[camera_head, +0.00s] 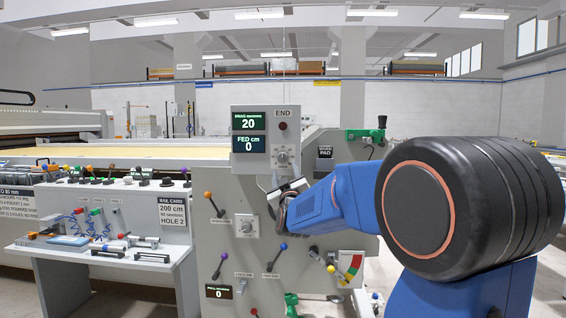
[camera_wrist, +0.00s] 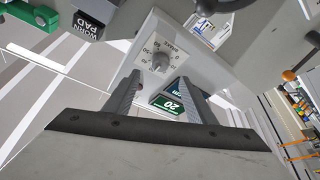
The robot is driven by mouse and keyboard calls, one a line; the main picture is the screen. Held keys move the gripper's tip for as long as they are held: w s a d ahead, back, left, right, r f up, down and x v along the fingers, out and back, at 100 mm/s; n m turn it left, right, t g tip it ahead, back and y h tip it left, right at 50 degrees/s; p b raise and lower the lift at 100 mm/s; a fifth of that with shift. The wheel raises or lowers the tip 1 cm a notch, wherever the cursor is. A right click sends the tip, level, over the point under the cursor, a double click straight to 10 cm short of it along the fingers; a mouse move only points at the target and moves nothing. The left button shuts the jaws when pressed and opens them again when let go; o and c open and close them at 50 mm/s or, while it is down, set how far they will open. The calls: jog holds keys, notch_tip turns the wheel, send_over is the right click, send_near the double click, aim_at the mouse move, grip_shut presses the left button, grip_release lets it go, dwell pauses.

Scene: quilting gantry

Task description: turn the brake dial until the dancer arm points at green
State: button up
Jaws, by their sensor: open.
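The brake dial (camera_head: 283,157) is a small grey knob on a white scale plate, low on the grey display box. In the wrist view the dial (camera_wrist: 160,62) shows just beyond and between the two fingertips, with a visible gap on each side. My gripper (camera_wrist: 158,80) is open and empty. The dancer arm (camera_head: 322,260) seems to be the lever with a yellow knob beside a red, yellow and green scale (camera_head: 351,266). I cannot tell which colour it points at.
The display box (camera_head: 258,116) reads drag 20 and fed 0. A second dial (camera_head: 245,226) and several colour-knobbed levers sit on the machine face. A bench (camera_head: 104,250) with tools stands left. A green clamp (camera_wrist: 37,15) and worn pad label show upper left in the wrist view.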

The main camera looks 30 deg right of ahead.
aim_at(283, 159)
jog(key=x, duration=0.9)
jog(key=c, duration=1)
